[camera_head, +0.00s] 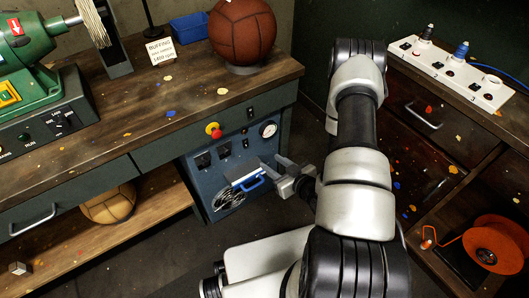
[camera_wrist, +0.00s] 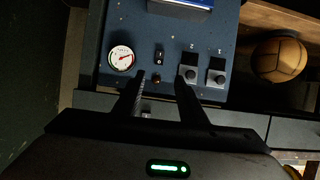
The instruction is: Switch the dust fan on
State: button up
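The dust fan's blue control panel (camera_head: 238,160) is under the left bench, with a round fan grille (camera_head: 229,200) low on its front. It carries a gauge (camera_wrist: 121,58), a small dark rocker switch (camera_wrist: 159,54) and two square grey-black controls marked 2 (camera_wrist: 190,73) and 1 (camera_wrist: 216,76). A red knob on yellow (camera_head: 213,130) is above the panel. My gripper (camera_wrist: 162,78) is open and empty, facing the panel. In the wrist view the rocker lies between and just beyond the fingertips; contact cannot be told. The rocker's position is unclear.
The bench (camera_head: 150,105) holds a leather ball (camera_head: 242,30) and a green machine (camera_head: 28,60). Another ball (camera_head: 108,204) is on the lower shelf. A right bench has a power strip (camera_head: 450,72) and an orange reel (camera_head: 495,245).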

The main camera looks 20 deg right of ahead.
aim_at(246, 145)
jog(key=b+x, duration=0.4)
jog(key=x, duration=1.3)
jog(key=shift+f, duration=0.15)
